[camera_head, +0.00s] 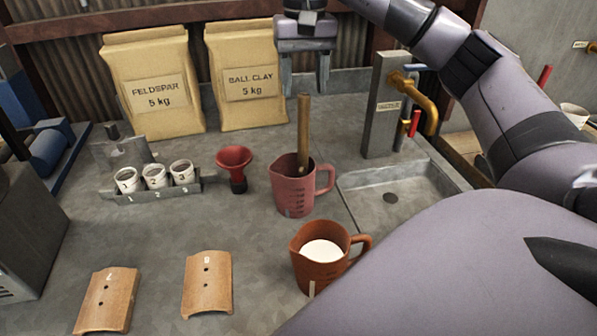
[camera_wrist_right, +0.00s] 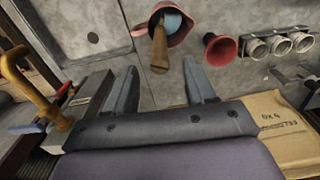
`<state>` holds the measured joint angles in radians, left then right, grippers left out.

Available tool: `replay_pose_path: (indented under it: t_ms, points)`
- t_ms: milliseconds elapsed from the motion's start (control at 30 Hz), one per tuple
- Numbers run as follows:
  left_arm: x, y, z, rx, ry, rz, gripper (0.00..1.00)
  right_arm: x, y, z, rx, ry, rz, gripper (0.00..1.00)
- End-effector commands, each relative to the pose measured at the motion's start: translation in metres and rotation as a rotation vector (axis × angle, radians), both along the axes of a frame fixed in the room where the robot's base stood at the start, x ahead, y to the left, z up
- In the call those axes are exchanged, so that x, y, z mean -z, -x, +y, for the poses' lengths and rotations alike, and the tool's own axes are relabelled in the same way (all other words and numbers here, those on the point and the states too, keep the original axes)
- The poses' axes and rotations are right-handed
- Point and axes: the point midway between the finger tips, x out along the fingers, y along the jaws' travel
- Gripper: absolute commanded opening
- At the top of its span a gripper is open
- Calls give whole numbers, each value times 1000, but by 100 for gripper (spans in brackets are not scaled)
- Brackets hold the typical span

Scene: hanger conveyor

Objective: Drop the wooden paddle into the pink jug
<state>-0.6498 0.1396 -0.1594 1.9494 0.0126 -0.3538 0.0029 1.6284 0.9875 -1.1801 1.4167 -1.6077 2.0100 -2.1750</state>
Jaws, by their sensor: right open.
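The pink jug (camera_head: 294,193) stands on the grey bench left of the sink, its handle to the right. The wooden paddle (camera_head: 304,128) stands in it, nearly upright, its upper end rising well above the rim. In the right wrist view the paddle (camera_wrist_right: 158,52) pokes out of the jug (camera_wrist_right: 179,35), with something bluish-white inside. My right gripper (camera_head: 305,88) is open above and behind the jug, its fingers pointing down. The paddle's top is just below the fingers, apart from them. In the right wrist view the open fingers (camera_wrist_right: 163,82) have nothing between them. My left gripper is not in view.
A brown jug (camera_head: 307,270) of white material stands in front. A red funnel (camera_head: 235,168) and a rack of cups (camera_head: 154,189) stand left. Clay bags (camera_head: 157,119) stand behind. A brass tap (camera_head: 424,102) and sink (camera_head: 390,205) lie right. Bench front-left holds two curved tiles (camera_head: 208,284).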

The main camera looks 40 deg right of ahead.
Motion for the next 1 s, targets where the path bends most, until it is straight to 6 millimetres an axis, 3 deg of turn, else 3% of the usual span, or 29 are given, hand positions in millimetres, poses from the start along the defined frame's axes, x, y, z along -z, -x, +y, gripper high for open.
replay_pose_path:
  t_ms: [500,1000]
  points:
    - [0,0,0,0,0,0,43,-47,0,0,0,0,-2,55]
    - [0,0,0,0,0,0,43,-53,0,0,0,0,0,55]
